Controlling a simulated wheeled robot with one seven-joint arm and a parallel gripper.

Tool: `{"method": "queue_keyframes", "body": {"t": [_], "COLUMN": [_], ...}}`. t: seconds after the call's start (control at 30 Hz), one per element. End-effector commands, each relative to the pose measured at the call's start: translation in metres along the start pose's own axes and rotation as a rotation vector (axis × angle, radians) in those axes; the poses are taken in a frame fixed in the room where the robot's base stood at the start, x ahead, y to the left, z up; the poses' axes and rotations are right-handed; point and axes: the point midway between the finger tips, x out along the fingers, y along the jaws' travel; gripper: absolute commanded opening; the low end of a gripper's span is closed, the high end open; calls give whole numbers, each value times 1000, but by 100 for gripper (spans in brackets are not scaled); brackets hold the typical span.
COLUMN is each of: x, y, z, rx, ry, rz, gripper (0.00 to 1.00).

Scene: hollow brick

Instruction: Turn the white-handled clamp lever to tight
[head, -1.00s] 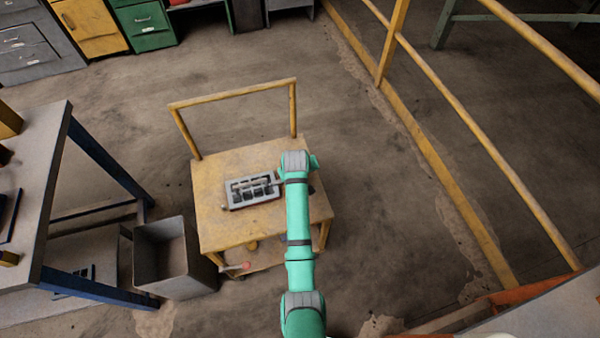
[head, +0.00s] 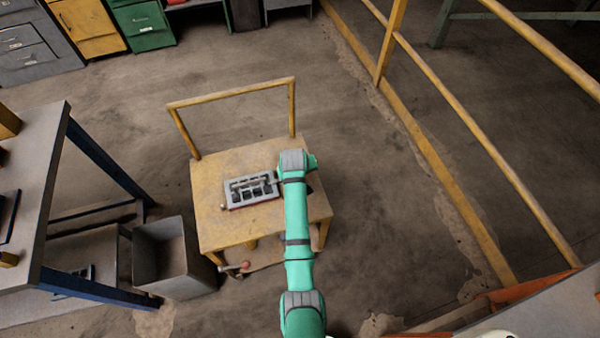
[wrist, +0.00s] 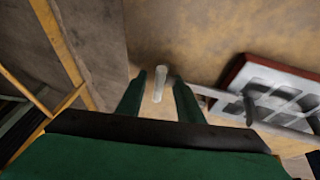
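The white handle (wrist: 160,84) of the clamp lever stands between the two fingers of my gripper (wrist: 159,78) in the wrist view. The fingers are apart, with a narrow gap seen on each side of the handle. A grey metal bar (wrist: 205,91) runs from near the handle to the right, toward the clamp. The clamp holds a grey hollow brick (wrist: 285,88) with several dark openings and a red edge. In the head view the brick (head: 250,190) lies on the yellow cart; my arm hides the handle and fingertips there.
The yellow cart (head: 225,225) has a raised push rail (head: 230,92) at its far side. A red-knobbed lever (head: 244,265) sits low at its front. A grey bin (head: 175,262) and a workbench (head: 50,150) stand left. A yellow railing (head: 440,165) runs along the right.

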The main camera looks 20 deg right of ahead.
Motion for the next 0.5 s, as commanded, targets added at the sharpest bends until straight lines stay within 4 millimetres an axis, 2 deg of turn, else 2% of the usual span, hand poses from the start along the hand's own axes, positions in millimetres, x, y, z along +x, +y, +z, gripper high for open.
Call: {"method": "queue_keyframes", "body": {"t": [0.17,0.5], "x": [-22,-83], "y": [0,1], "z": [-1,0], "rx": [0,2], "ry": [4,1], "rz": [1,1], "gripper": [33,33]}}
